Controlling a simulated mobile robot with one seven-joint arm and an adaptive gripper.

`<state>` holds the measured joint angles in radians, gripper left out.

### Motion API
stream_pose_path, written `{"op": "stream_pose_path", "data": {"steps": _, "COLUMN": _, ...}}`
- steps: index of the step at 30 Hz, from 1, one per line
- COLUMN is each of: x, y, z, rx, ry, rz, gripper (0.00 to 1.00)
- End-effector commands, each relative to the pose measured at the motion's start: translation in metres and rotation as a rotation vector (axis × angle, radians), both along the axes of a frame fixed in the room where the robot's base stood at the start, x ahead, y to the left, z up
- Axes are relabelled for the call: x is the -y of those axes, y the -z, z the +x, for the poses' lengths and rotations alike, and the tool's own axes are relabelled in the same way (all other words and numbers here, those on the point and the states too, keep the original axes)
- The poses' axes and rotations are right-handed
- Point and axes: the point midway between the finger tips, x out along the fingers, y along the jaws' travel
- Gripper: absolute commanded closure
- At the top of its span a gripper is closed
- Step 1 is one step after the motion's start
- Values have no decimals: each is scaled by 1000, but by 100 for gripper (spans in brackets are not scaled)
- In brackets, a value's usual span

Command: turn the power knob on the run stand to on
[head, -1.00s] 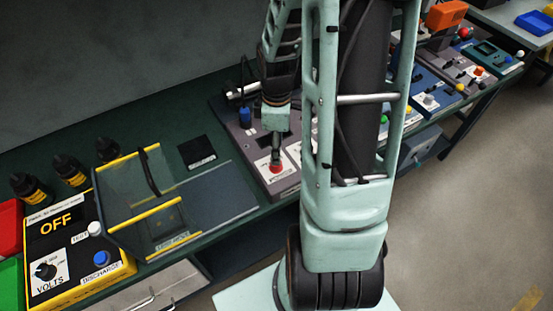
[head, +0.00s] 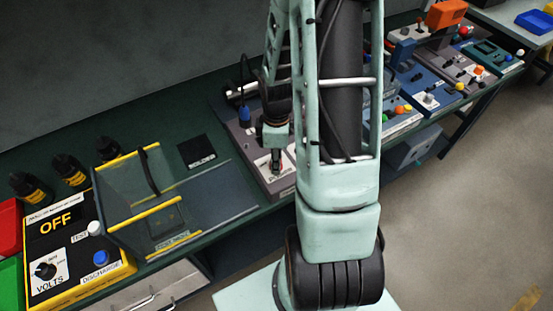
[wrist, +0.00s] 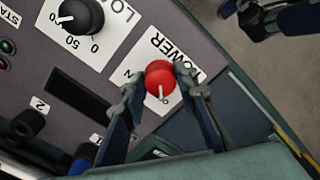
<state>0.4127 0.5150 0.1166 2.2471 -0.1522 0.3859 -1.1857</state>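The red power knob (wrist: 160,78) is in the middle of the wrist view, on a white label with partly covered POWER lettering. Its white pointer line points to the bottom of the picture. My gripper (wrist: 160,84) has one finger on each side of the knob, very close to its edges. I cannot tell whether the fingers press on it. The grey run stand (wrist: 180,22) carries the knob. In the head view my gripper (head: 275,166) is down at the front part of the run stand (head: 231,124) and hides most of the knob.
A black dial (wrist: 80,16) sits up and left of the power knob. In the head view, a yellow box reading OFF (head: 55,226) and a clear guarded fixture (head: 215,195) stand to the left. Other bench units (head: 420,85) stand right of my arm.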

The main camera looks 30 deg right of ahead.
Motion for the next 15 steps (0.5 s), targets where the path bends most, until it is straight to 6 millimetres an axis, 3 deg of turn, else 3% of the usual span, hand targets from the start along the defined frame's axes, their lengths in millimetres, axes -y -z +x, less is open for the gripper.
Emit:
{"op": "stream_pose_path", "data": {"steps": 1, "x": 0, "y": 0, "z": 0, "rx": 0, "ry": 0, "rz": 0, "gripper": 80}}
{"op": "stream_pose_path", "data": {"steps": 6, "x": 0, "y": 0, "z": 0, "rx": 0, "ry": 0, "rz": 0, "gripper": 99}}
{"op": "stream_pose_path", "data": {"steps": 15, "x": 0, "y": 0, "z": 0, "rx": 0, "ry": 36, "rz": 0, "gripper": 99}}
